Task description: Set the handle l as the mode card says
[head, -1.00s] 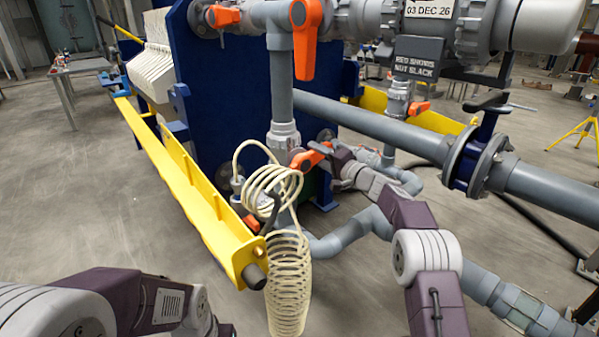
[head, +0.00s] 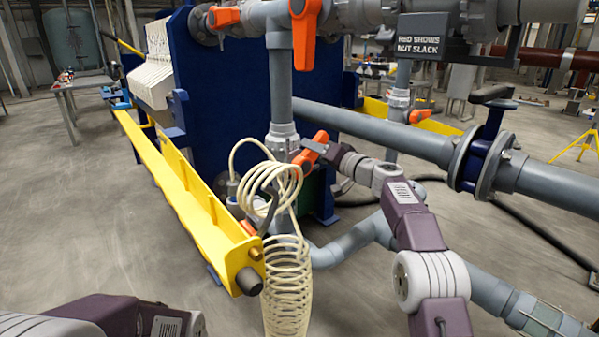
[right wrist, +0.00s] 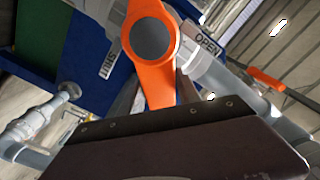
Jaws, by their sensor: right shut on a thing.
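An orange valve handle (head: 309,151) sits on the grey pipework in front of the blue press plate, slanting up to the right. My right gripper (head: 321,151) is shut on it. In the right wrist view the handle (right wrist: 150,38) has a round grey hub, and its lower end runs between my fingers (right wrist: 155,93). An "OPEN" label (right wrist: 207,39) is right of the hub; another label (right wrist: 109,59), hard to read, is on the left. I see no letter on the handle and no readable mode card. My left arm shows at lower left, its gripper out of frame.
A cream coiled hose (head: 287,275) hangs just left of my right arm. A yellow beam (head: 185,190) runs along the left. Other orange handles (head: 306,35) (head: 224,17) are above. A sign (head: 418,36) reads "RED SHOWS NUT SLACK". A large grey pipe (head: 380,128) crosses behind the arm.

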